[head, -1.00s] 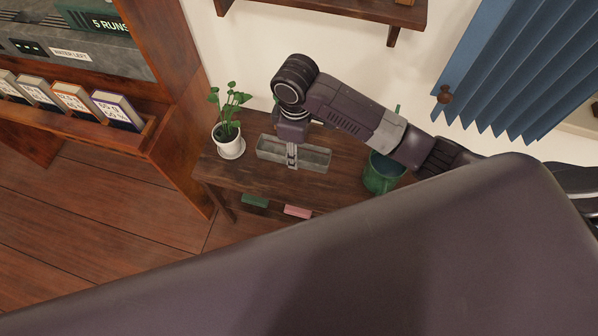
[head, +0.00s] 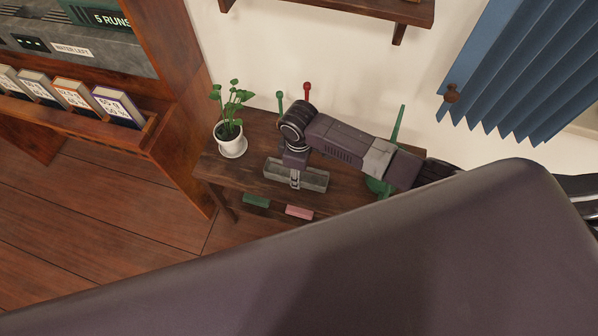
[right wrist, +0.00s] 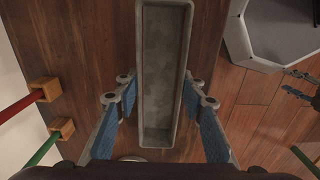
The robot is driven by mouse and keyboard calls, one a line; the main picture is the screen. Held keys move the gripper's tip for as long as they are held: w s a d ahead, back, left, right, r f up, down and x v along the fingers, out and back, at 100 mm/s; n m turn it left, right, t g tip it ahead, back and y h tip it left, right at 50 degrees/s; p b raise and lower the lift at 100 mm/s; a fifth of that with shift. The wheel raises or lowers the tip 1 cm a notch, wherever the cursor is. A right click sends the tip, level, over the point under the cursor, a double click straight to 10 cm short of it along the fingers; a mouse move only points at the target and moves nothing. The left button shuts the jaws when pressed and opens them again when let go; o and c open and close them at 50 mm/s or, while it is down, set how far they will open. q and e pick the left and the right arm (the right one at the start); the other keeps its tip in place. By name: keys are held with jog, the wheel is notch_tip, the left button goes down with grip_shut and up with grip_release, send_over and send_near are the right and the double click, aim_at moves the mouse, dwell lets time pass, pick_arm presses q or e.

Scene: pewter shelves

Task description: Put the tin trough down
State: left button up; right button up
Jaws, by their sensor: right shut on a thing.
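The tin trough (head: 316,181) is a long, grey, open-topped box over the small dark wooden table (head: 352,179). My right gripper (head: 295,182) points down and is shut on the trough near its middle. In the right wrist view the trough (right wrist: 164,62) runs lengthwise between the blue finger pads of the gripper (right wrist: 160,85) and looks empty. I cannot tell whether its underside touches the tabletop.
A potted plant (head: 231,143) stands left of the trough. A green vessel (head: 377,187) is partly hidden behind my right arm. Red (head: 307,92) and green (head: 280,101) levers rise at the table's back. Green (head: 256,200) and pink (head: 299,212) blocks show below the tabletop.

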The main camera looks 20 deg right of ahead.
jog(key=shift+f, duration=0.1)
jog(key=o, duration=1.4)
notch_tip(320, 180, up, 12)
jog(key=shift+r+p, duration=0.15)
jog(key=shift+p, duration=0.55)
